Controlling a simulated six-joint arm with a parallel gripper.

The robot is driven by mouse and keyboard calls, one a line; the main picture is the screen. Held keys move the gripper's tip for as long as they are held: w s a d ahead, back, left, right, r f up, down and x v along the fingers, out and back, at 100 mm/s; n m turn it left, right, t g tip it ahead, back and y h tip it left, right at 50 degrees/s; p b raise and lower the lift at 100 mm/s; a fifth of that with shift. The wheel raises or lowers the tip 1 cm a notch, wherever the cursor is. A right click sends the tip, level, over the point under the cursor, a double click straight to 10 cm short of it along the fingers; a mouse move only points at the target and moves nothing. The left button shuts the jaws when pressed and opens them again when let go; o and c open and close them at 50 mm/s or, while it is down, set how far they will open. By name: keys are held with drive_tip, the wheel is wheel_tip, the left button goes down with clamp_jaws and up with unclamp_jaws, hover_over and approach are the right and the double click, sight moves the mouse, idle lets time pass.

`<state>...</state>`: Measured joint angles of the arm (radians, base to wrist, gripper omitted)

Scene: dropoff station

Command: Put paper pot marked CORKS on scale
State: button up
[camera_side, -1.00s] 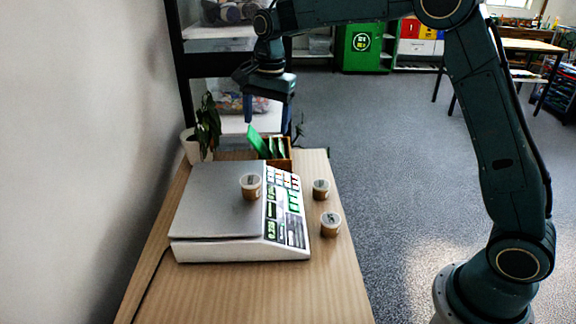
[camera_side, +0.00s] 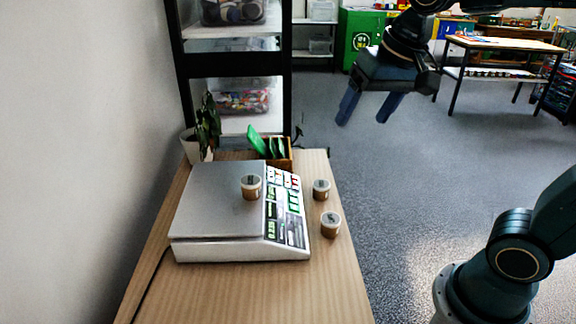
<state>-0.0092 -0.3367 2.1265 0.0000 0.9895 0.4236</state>
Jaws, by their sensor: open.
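The scale (camera_side: 212,205) stands on the wooden table, with a flat silver plate and a sloped keypad panel on its right. One small paper pot (camera_side: 251,187) stands upright on the plate, near its right edge. Two similar paper pots stand on the table right of the scale: a farther one (camera_side: 321,190) and a nearer one (camera_side: 330,224). Their lid marks are too small to read, so I cannot tell which is marked CORKS. My gripper (camera_side: 363,115) is open and empty, high up to the right of the table, apart from all pots.
A wooden box with green cards (camera_side: 277,150) and a potted plant (camera_side: 203,130) stand behind the scale. A black shelf rack (camera_side: 183,105) rises at the back, and a wall is on the left. The table's front part (camera_side: 250,290) is clear.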

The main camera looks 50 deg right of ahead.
drive_tip(key=s+f+n+t, duration=0.1)
drive_tip(key=s+f+n, duration=0.3)
drive_tip(key=s, duration=0.7)
drive_tip(key=shift+d+f+n, duration=0.15)
drive_tip(key=shift+f+n, duration=0.1)
drive_tip(key=shift+n, duration=0.15)
